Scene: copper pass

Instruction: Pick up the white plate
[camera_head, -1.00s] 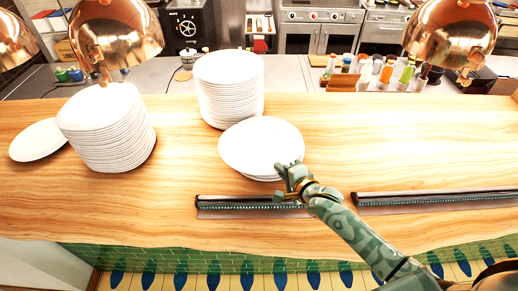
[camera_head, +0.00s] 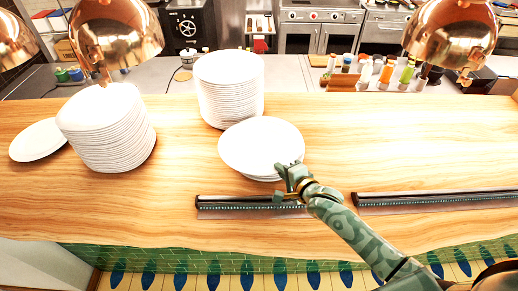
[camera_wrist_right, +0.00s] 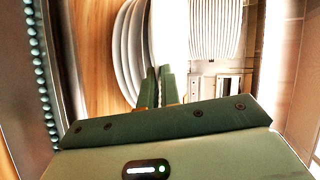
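The white plate (camera_head: 258,143) is the top one of a low stack near the middle of the wooden counter in the head view. My right gripper (camera_head: 289,170) is at its front right rim. In the right wrist view the fingers (camera_wrist_right: 159,88) are close together, one on each side of the rim of the top plate (camera_wrist_right: 170,45), and look shut on it. Lower plates (camera_wrist_right: 124,50) show beside the left finger. The exact contact is hard to see. My left gripper is not in view.
A tall plate stack (camera_head: 229,95) stands just behind, and another stack (camera_head: 108,135) with a single plate (camera_head: 37,140) is at the left. Copper lamps (camera_head: 115,35) hang above. Dark rails (camera_head: 245,207) lie along the front. The counter's right side is clear.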

